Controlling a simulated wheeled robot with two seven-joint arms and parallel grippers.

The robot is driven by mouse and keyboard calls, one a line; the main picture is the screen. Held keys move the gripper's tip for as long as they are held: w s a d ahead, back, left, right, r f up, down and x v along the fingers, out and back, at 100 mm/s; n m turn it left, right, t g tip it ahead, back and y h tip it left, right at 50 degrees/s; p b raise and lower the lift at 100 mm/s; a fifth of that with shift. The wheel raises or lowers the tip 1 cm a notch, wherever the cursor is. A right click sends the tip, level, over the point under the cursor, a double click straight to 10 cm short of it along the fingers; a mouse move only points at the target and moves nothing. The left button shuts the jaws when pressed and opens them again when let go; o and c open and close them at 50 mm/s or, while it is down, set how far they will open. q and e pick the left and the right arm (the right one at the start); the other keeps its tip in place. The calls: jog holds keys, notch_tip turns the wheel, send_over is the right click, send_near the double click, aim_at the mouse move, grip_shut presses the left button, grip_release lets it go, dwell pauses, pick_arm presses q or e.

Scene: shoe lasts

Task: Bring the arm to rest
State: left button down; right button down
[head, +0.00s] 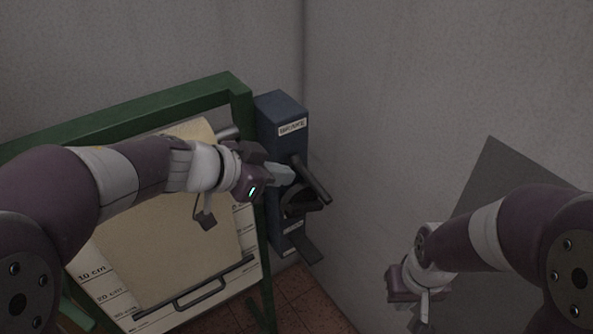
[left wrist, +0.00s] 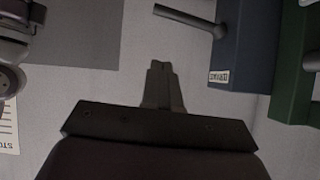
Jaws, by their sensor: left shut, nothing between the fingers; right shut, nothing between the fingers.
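My left arm reaches in from the left in the head view. Its gripper (head: 282,174) is shut and empty, in front of the dark blue box (head: 282,108) as seen from the head. The left wrist view shows the same gripper (left wrist: 162,84) with its fingers together and nothing between them. My right arm comes in from the right, and its gripper (head: 423,310) hangs low near the bottom of the head view. Its fingertips are small and partly cut off, with no object seen in them.
A green frame (head: 222,88) holds a tan board (head: 150,240) with centimetre marks beside it. The blue box has a dark lever (head: 312,180) jutting out. Grey walls (head: 420,90) meet in the corner. A grey panel (head: 505,175) is behind my right arm. Red floor tiles (head: 318,300) show below.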

pick_arm(q)
jog(key=w+a+f+n+t+y+b, duration=0.25)
jog(key=a+f+n+y+b, duration=0.2)
jog(key=a+f+y, duration=0.6)
jog(key=s+a+f+n+g+h+b, duration=0.1)
jog(key=s+f+n+g+b, duration=0.2)
jog(key=s+f, duration=0.5)
jog(key=s+a+f+n+g+b, duration=0.2)
jog(key=s+f+g+b, duration=0.3)
jog(key=s+f, duration=0.3)
notch_tip(320, 180, down, 4)
jog(key=shift+f+n+h, duration=0.2)
jog(key=shift+n+h, duration=0.15)
jog(key=shift+n, duration=0.4)
